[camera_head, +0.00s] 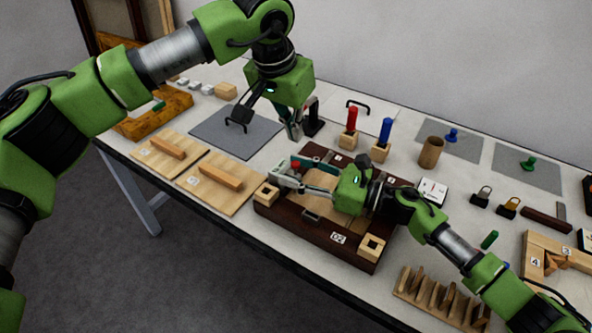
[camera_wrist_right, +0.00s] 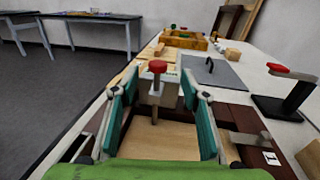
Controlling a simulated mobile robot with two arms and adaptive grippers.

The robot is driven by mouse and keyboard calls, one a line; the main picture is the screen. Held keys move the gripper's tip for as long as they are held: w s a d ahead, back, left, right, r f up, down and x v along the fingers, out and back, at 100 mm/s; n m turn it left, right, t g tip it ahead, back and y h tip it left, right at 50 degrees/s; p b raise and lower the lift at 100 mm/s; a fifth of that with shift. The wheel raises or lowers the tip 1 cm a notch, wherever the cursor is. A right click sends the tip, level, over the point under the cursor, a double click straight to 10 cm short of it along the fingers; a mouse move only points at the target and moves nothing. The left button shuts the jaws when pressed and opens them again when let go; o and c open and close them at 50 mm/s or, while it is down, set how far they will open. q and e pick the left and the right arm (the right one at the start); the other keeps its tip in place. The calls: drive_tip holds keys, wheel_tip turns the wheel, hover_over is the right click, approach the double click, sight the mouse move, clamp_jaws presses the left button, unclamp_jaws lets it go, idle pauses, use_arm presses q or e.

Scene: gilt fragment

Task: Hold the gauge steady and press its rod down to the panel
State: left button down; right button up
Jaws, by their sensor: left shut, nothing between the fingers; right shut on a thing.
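The gauge (camera_wrist_right: 156,92) stands between my right gripper's teal fingers in the right wrist view. It has a red knob on a thin upright rod and a pale block body. In the head view its red knob (camera_head: 296,163) shows at the right gripper's tips, and the rest is mostly hidden. My right gripper (camera_head: 291,175) is shut on the gauge, over the dark wooden panel box (camera_head: 318,236). It also shows in the right wrist view (camera_wrist_right: 158,92). My left gripper (camera_head: 294,131) is shut and empty, above and behind the gauge, apart from it.
A black stand with a red top (camera_head: 314,120) is close beside my left gripper. Blocks with a red handle (camera_head: 352,118) and a blue handle (camera_head: 386,131) stand behind the box. A grey plate with a black handle (camera_head: 225,140) and wooden boards (camera_head: 222,192) lie to the left.

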use_arm(q)
drive_tip(key=shift+r, duration=0.15)
use_arm(e)
drive_tip(key=o, duration=1.2)
drive_tip(key=shift+o, duration=0.2)
drive_tip(key=shift+d, duration=0.1)
